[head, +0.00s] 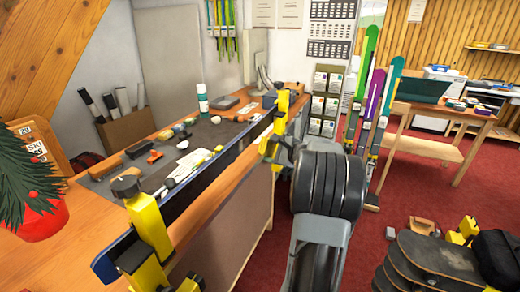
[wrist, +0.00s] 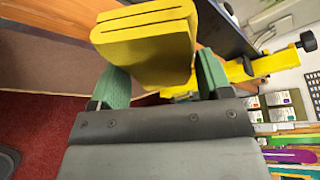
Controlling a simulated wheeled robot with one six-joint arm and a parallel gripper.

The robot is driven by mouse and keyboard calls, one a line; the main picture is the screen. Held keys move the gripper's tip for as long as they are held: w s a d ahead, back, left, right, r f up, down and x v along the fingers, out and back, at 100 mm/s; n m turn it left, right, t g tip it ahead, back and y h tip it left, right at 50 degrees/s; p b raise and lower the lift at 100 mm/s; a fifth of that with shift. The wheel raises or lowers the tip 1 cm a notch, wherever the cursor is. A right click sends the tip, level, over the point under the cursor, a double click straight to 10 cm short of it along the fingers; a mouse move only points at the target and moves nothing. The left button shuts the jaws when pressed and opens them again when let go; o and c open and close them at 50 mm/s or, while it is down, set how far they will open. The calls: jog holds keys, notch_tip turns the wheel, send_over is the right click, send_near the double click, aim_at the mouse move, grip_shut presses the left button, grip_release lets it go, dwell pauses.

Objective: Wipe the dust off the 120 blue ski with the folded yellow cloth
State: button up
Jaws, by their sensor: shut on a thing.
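The blue ski (head: 210,175) lies along the front edge of the bench, held by a near yellow vise (head: 147,222) and a far yellow vise (head: 284,102). Its dark edge also shows in the wrist view (wrist: 226,30). My gripper (wrist: 163,74) is shut on the folded yellow cloth (wrist: 145,42), which sticks out past the green fingers. The cloth is near the ski and the far vise; I cannot tell whether it touches the ski. In the head view my arm hides most of the gripper. Dust on the ski is too fine to make out.
A grey mat (head: 135,172) on the bench holds brushes and small tools, with a spray bottle (head: 202,98) behind. A red pot (head: 42,220) with a plant stands at left. Upright skis (head: 375,100) and stacked boards (head: 425,262) are at right.

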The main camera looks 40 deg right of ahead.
aim_at(245, 144)
jog(key=shift+w+a+b, duration=1.05)
jog(key=shift+w+a, duration=1.3)
jog(key=shift+a, duration=0.05)
jog(key=shift+w+a, duration=0.25)
jog(key=shift+w, duration=0.2)
jog(key=shift+w+a, duration=0.2)
jog(key=shift+w, duration=0.25)
jog(key=shift+w+d, duration=0.3)
jog(key=shift+d, duration=0.3)
jog(key=shift+w+d, duration=0.25)
jog(key=shift+d, duration=0.35)
jog(key=shift+w+d, duration=0.3)
jog(key=shift+d, duration=0.3)
jog(key=shift+s+a+b, duration=0.3)
jog(key=shift+a+b, duration=0.15)
jog(key=shift+a, duration=0.35)
jog(key=shift+s+a, duration=0.1)
jog(key=shift+a, duration=0.1)
jog(key=shift+d, duration=0.1)
jog(key=shift+s+d+b, duration=0.2)
jog(key=shift+s+d, duration=0.25)
jog(key=shift+s, duration=0.4)
jog(key=shift+s+d+b, duration=0.25)
jog(key=shift+s+d, duration=0.2)
jog(key=shift+s, duration=0.45)
jog(key=shift+s+d+b, duration=0.2)
jog(key=shift+s+d, duration=0.25)
jog(key=shift+s, duration=0.4)
